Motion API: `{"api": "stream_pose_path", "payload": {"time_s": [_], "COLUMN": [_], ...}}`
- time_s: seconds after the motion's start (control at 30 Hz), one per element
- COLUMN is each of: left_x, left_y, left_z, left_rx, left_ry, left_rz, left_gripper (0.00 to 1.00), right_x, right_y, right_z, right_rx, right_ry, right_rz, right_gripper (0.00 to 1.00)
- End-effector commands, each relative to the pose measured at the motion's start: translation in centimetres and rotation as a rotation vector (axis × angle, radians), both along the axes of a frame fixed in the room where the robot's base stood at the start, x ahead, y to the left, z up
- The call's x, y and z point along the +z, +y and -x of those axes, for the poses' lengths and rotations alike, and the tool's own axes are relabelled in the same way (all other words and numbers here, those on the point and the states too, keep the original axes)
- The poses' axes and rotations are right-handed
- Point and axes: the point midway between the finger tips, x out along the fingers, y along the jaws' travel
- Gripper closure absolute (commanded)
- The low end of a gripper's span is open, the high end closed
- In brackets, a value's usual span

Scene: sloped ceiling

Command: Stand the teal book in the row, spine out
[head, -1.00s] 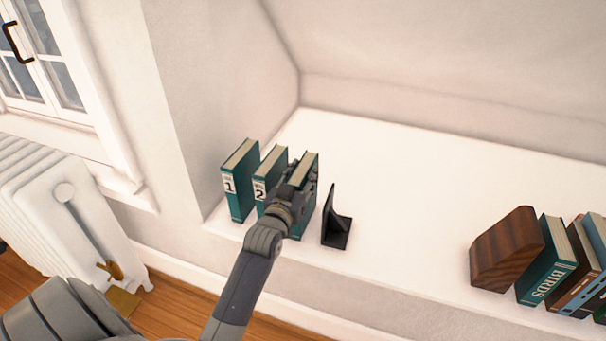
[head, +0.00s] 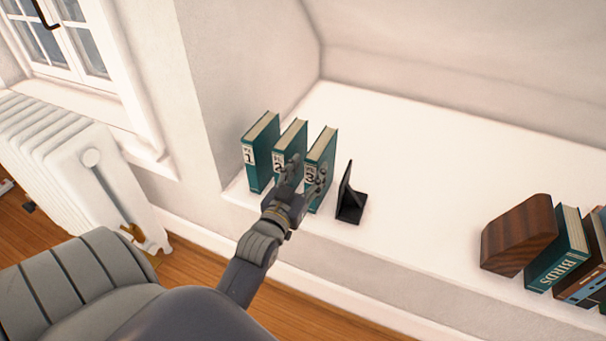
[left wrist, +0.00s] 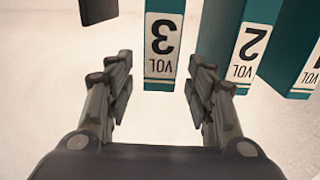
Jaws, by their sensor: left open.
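The teal book marked VOL 3 (head: 321,160) stands upright on the white ledge, spine toward the front. Teal books VOL 2 (head: 290,143) and VOL 1 (head: 261,150) stand upright to its left, spines also out, with small gaps between. My left gripper (head: 304,182) is open and empty just in front of VOL 3. In the left wrist view, the VOL 3 spine (left wrist: 163,45) shows beyond and between the open fingers (left wrist: 160,98), apart from them. My right gripper is not in view.
A black bookend (head: 351,200) stands right of VOL 3, with a gap. Farther right, a wooden block (head: 518,237) stands beside the BIRDS book (head: 560,256) and other books. The ledge between is clear. A white radiator (head: 75,165) is at left.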

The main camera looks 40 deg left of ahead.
Motion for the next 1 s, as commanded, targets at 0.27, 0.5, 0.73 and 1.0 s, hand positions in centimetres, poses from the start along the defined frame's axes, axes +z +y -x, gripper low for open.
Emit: {"api": "stream_pose_path", "payload": {"time_s": [0.27,0.5,0.73,1.0], "left_x": [-0.1,-4.5,-10.2,-12.6], "left_y": [-0.8,-5.7,-12.3,-15.4], "left_z": [2.4,4.2,12.0,20.8], "left_rx": [-0.005,-0.113,-0.255,-0.335], "left_ry": [0.011,0.294,0.758,1.109], "left_rz": [0.002,0.027,0.033,0.014], "left_gripper": [0.5,0.5,0.5,0.5], "right_x": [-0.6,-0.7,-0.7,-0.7], "right_y": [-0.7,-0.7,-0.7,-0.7], "right_z": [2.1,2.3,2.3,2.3], "right_rx": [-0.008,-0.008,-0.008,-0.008], "right_ry": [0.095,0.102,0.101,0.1], "right_rz": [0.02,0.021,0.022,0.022], "right_gripper": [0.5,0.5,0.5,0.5]}}
